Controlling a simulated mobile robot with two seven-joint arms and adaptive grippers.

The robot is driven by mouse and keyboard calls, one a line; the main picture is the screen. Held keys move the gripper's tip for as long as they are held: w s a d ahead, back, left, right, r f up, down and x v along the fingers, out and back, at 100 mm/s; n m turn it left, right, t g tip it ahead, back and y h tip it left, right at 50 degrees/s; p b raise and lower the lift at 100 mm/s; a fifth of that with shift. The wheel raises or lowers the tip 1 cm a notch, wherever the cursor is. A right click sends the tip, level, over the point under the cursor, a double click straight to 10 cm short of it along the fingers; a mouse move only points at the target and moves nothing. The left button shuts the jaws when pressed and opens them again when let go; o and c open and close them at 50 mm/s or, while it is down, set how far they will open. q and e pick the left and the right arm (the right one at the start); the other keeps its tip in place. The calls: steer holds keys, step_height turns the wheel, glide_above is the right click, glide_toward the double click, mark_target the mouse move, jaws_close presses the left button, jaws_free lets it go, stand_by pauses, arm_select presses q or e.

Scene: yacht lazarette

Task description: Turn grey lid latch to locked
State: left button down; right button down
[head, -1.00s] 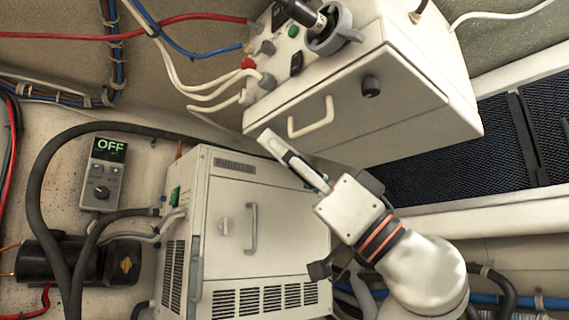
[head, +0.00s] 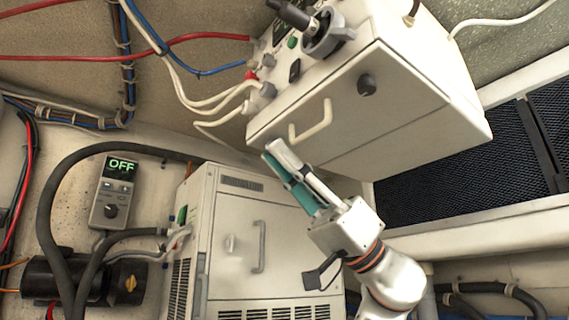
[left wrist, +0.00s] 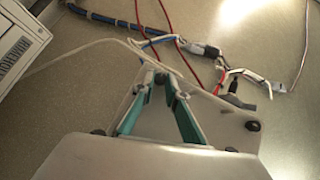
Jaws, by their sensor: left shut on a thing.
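A small light grey latch (head: 230,243) sits on the front panel of the lower white box (head: 285,212), left of that panel's handle (head: 259,246). A dark grey round knob latch (head: 366,84) sits on the lid of the upper white box (head: 420,105). I cannot tell which latch the task names, nor read its setting. My left gripper (head: 275,149) is near the upper box's lower left edge, away from both latches. Its teal fingers converge in the left wrist view (left wrist: 160,78); what is between the tips is unclear. My right gripper is not in view.
The upper box has a white handle (head: 312,121). A grey controller (head: 115,190) reading OFF is on the left wall. Black hoses, a dark pump (head: 75,280) and red, blue and white cables crowd the left. A dark mesh panel (head: 450,165) is at right.

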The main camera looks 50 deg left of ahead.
arm_select(q)
steer(key=shift+h, duration=0.4)
steer(key=c, duration=2)
jaws_free()
steer(key=v, duration=1.2)
steer(key=shift+s+a+f, duration=0.1)
